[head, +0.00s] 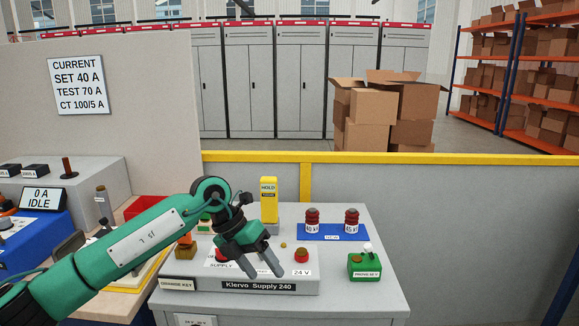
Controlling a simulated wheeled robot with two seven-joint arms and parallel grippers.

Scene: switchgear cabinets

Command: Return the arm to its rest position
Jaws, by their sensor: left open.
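My left arm comes in from the lower left in green and reaches over the grey bench. My left gripper (262,265) is open, with two grey fingers pointing down and right. It is above the Klervo Supply 240 panel (258,287) and nothing shows between its fingers. The arm and gripper hide part of the panel's face and the things behind it. My right gripper does not show.
The grey bench (373,299) carries a red knob (301,255), a yellow HOLD block (268,200), a blue mat (330,237) with two dark red parts, and a green box (364,266). A yellow-topped barrier (420,158) stands behind.

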